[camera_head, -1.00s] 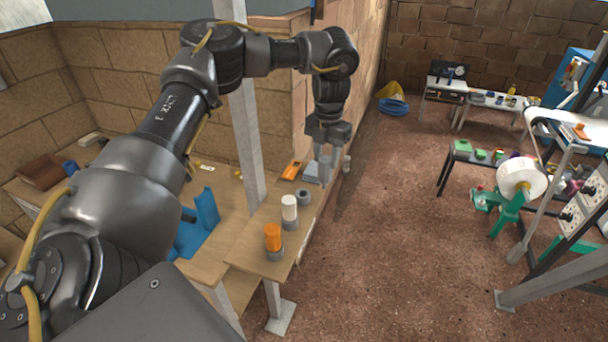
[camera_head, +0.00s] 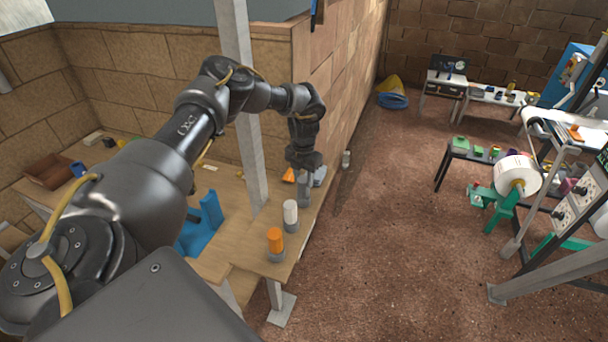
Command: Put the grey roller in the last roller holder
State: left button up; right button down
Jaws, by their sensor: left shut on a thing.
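My left gripper (camera_head: 304,186) points down over the far end of the narrow wooden table and is shut on the grey roller. The roller is mostly hidden by the fingers, and its outline blends with them. The last roller holder is at this spot, beyond the white roller, and is largely covered by the gripper. I cannot tell whether the roller is inside the holder or just above it. A white roller (camera_head: 290,210) and an orange roller (camera_head: 275,237) stand upright in grey holders nearer to me. My right gripper is not in view.
A metal post (camera_head: 248,150) rises left of the gripper. An orange item (camera_head: 289,175) and a grey item (camera_head: 319,176) lie just behind it. A blue stand (camera_head: 205,222) is on the table to the left. Open floor (camera_head: 390,240) lies to the right.

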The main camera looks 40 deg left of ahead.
pick_arm(q)
jog(key=shift+f, duration=0.15)
jog(key=o, duration=1.1)
jog(key=shift+f, duration=0.1)
